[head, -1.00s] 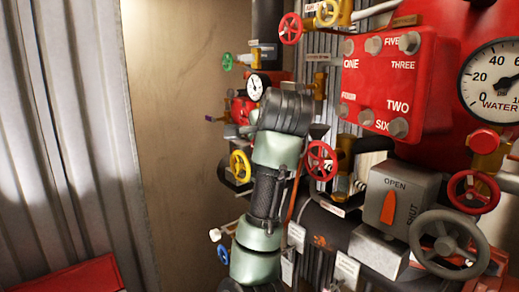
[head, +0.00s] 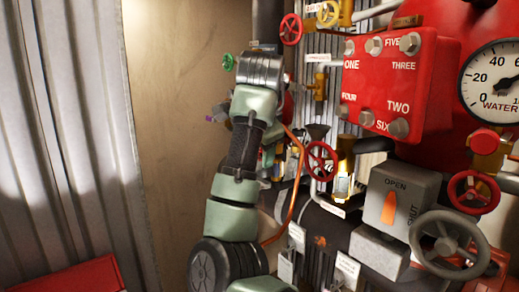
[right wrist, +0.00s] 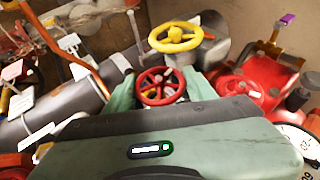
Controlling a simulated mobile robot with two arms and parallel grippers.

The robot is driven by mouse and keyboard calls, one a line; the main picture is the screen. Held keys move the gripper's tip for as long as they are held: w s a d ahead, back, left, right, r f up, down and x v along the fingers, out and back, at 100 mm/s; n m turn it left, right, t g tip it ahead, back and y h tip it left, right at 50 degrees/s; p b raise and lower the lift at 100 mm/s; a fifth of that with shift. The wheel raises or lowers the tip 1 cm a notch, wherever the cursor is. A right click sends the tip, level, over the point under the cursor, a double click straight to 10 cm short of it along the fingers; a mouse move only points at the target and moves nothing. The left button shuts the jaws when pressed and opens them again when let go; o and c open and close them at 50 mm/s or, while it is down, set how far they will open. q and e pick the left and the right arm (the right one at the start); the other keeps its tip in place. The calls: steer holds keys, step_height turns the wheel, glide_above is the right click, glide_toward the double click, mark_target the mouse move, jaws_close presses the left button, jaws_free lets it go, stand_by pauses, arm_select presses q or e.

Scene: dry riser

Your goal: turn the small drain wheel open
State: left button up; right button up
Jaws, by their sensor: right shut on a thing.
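In the right wrist view my right gripper (right wrist: 160,76) has its two green fingers on either side of a small red handwheel (right wrist: 152,94). It is shut on this wheel, whose rim and spokes show between the fingers. In the head view my right arm comes up from the bottom and bends over at the top; its green hand is mostly hidden behind the arm links, and so is the held wheel. I cannot read a label on the wheel. My left gripper is in neither view now.
A yellow handwheel (right wrist: 177,37) stands just beyond the held wheel. A red body with another red wheel (right wrist: 240,90) is to its right. In the head view a separate red wheel (head: 321,160), a grey OPEN/SHUT box (head: 390,195) and a grey wheel (head: 449,244) crowd the right side.

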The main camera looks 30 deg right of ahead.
steer(key=o, duration=1.4)
steer(key=shift+d, duration=0.1)
